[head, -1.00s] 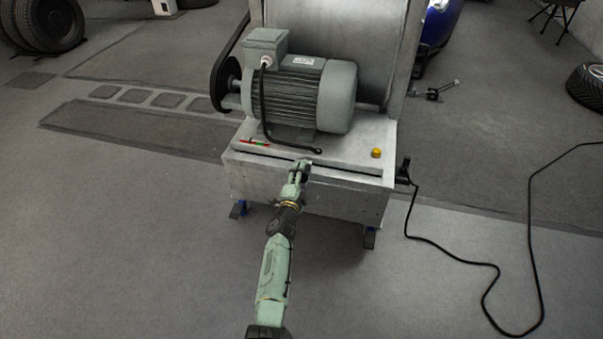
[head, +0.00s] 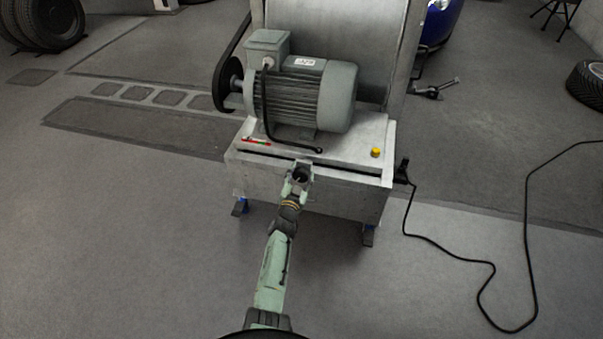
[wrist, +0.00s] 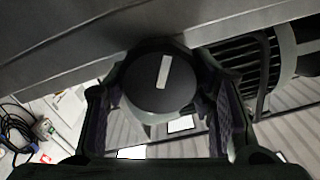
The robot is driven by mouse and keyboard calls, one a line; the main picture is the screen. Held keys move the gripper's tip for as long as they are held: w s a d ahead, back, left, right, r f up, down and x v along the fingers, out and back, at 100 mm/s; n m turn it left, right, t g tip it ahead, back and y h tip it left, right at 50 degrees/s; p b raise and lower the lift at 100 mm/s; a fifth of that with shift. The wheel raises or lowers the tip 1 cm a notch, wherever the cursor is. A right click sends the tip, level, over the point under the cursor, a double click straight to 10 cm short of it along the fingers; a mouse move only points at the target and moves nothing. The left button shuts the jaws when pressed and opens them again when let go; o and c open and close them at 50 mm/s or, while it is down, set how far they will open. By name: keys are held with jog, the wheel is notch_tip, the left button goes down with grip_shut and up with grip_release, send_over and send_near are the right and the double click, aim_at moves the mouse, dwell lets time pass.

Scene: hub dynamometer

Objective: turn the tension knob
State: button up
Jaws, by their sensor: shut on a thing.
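The tension knob (wrist: 158,88) is a round black knob with a pale pointer bar on its face. In the wrist view it sits between the two fingers of my gripper (wrist: 165,115), which are shut on its sides. The pointer bar stands nearly upright in that view, leaning slightly to the right. In the head view my gripper (head: 300,178) is at the front edge of the machine's metal bench (head: 350,150), and the dark knob shows between its fingers.
A grey-green electric motor (head: 305,95) with a black cable stands on the bench behind my gripper. A yellow button (head: 376,153) is on the bench top at the right. A black cable (head: 440,240) runs over the floor at the right.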

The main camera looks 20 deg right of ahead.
jog(key=n, duration=0.4)
jog(key=shift+a+r+n+p, duration=0.1)
jog(key=shift+n+p, duration=0.3)
jog(key=n, duration=0.3)
jog(key=shift+w+n, duration=0.1)
jog(key=shift+n, duration=0.2)
jog(key=n, duration=0.4)
jog(key=shift+a, duration=0.1)
jog(key=shift+f+n, duration=0.2)
jog(key=shift+n, duration=1.9)
jog(key=o, duration=1.2)
jog(key=shift+a, duration=0.1)
